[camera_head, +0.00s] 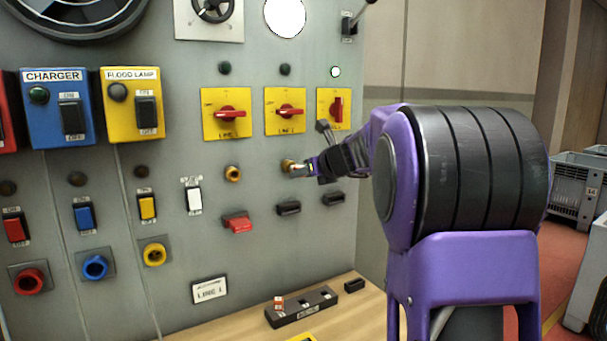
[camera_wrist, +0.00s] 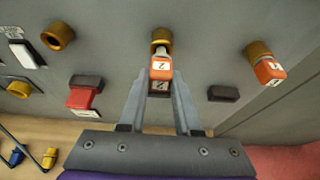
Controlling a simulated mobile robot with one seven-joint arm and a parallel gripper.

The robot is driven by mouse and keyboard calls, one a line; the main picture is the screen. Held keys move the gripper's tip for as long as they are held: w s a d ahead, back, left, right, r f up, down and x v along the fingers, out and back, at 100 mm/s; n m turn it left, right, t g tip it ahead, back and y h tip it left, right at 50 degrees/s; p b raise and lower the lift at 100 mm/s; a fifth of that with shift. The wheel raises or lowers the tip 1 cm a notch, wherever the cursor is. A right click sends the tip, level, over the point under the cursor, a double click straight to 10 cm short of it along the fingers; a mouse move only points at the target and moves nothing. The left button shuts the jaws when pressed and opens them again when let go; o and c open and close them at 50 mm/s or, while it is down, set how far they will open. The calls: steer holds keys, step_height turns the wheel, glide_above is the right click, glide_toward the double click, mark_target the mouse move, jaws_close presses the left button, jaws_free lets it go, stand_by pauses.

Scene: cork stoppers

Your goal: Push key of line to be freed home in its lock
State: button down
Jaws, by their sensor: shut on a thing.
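My gripper (camera_head: 303,168) is at the middle brass lock (camera_head: 287,165) on the grey panel. In the wrist view, my gripper (camera_wrist: 162,76) is shut on an orange-red key (camera_wrist: 161,67) marked 2. The key is lined up with the middle lock (camera_wrist: 160,36) and meets its mouth; I cannot tell how deep it sits. The right lock (camera_wrist: 257,49) has another orange-red key (camera_wrist: 269,70) at it. The left lock (camera_head: 232,173) shows no key; it also shows in the wrist view (camera_wrist: 58,36). My wrist hides the right lock in the head view.
Three yellow-plated red switches, left (camera_head: 229,113), middle (camera_head: 290,111) and right (camera_head: 335,109), sit above; the right handle is upright, under a lit lamp (camera_head: 335,71). A red block (camera_head: 237,223) protrudes below the left lock. A dark rack (camera_head: 303,309) stands on the wooden shelf.

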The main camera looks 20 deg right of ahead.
steer(key=shift+w+a+p, duration=0.2)
steer(key=shift+w+p, duration=0.35)
steer(key=shift+w, duration=0.4)
stand_by(0.5)
steer(key=c, duration=0.5)
jaws_free()
steer(key=shift+s+r, duration=0.1)
